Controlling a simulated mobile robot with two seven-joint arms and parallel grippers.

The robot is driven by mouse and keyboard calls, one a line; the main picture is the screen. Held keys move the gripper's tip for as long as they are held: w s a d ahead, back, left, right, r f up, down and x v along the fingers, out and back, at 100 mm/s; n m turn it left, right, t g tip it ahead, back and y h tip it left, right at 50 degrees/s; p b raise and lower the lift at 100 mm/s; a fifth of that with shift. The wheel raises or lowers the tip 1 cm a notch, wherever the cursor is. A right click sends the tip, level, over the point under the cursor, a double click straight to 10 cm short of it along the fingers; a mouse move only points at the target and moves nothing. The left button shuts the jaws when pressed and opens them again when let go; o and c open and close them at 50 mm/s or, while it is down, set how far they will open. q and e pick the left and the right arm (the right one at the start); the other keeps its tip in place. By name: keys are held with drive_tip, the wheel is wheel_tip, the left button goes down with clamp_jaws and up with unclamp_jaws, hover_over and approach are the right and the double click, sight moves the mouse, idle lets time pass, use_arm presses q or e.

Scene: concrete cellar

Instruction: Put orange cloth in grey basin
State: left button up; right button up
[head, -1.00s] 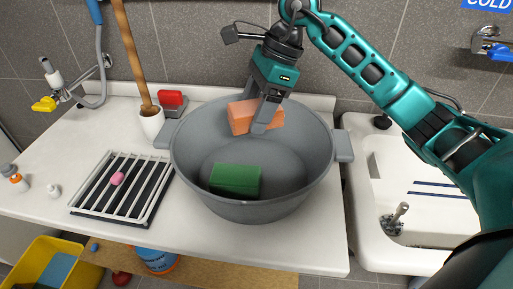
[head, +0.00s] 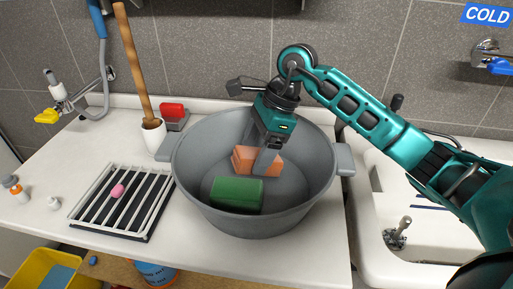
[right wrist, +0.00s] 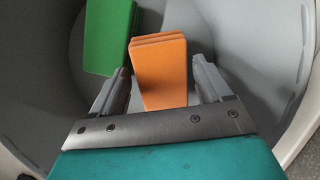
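The orange cloth (head: 243,158), a folded block with layered edges, is inside the grey basin (head: 188,163), behind a green block (head: 236,193). My right gripper (head: 264,163) reaches down into the basin around it. In the right wrist view the orange cloth (right wrist: 160,68) lies between the two fingers of the right gripper (right wrist: 162,82), with gaps showing on both sides, so the fingers look open. The cloth's underside contact is hidden. My left gripper is not in view.
The green block (right wrist: 106,35) is close to the left finger. A black-and-white rack (head: 122,199) with a pink item, a white cup (head: 154,137) holding a wooden handle, and a red-topped item (head: 172,112) stand left of the basin. A white sink (head: 390,180) is at right.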

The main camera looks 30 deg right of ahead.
drive_tip(key=shift+o, duration=1.2)
drive_tip(key=shift+r, duration=0.15)
drive_tip(key=v, duration=1.2)
